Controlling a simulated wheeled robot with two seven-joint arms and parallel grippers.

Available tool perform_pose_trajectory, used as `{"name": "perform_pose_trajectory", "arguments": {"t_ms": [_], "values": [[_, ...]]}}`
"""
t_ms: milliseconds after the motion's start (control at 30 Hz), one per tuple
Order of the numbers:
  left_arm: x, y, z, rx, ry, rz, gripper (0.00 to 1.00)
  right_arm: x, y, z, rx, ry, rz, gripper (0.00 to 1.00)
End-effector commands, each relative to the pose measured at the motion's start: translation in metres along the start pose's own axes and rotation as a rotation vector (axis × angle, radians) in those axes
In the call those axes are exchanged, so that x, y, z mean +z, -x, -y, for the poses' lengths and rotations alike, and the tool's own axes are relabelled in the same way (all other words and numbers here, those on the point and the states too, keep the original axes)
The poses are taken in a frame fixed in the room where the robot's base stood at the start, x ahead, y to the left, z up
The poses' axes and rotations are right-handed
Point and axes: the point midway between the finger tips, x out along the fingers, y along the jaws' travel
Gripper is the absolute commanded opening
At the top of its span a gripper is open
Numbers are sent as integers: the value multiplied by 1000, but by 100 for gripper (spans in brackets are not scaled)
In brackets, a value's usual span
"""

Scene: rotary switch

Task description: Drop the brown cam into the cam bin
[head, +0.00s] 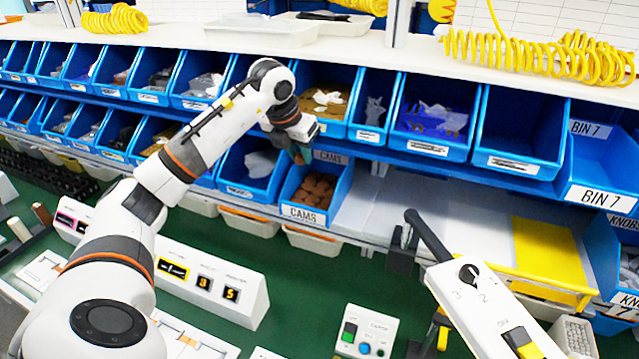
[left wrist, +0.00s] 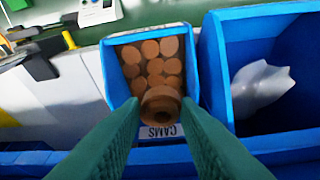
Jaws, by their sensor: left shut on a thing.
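My left gripper (head: 297,153) reaches in from the left and hangs over the cam bin (head: 306,215), a blue bin labelled CAMS in the lower row. In the left wrist view its green fingers (left wrist: 160,112) are shut on the brown cam (left wrist: 160,104), a short round piece with a hollow in its top. The held cam is in front of the cam bin (left wrist: 107,72), near its labelled end. Several brown cams (left wrist: 150,60) lie inside the bin. In the head view the held cam is too small to make out clearly. My right gripper is not in view.
Blue bins stand in two rows on the rack; a bin with pale parts (head: 262,163) is just left of the cam bin. Another CAMS label (head: 331,157) is on the shelf edge above. A white panel with a black knob (head: 468,274) stands at right.

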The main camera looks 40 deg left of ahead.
Motion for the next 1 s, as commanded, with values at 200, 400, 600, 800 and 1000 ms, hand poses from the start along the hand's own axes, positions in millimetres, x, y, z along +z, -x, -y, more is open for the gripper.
{"name": "perform_pose_trajectory", "arguments": {"t_ms": [200, 400, 600, 800, 1000], "values": [[12, -26, -1, 2, -3, 4, 7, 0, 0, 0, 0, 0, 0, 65], [17, -40, -1, 3, -4, 2, 7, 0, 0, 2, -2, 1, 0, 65], [18, -44, -1, 3, -5, 0, 7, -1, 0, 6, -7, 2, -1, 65], [18, -44, -1, 3, -5, 0, 33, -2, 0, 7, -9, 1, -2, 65], [18, -44, -1, 3, -5, 0, 54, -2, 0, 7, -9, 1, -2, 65]]}}
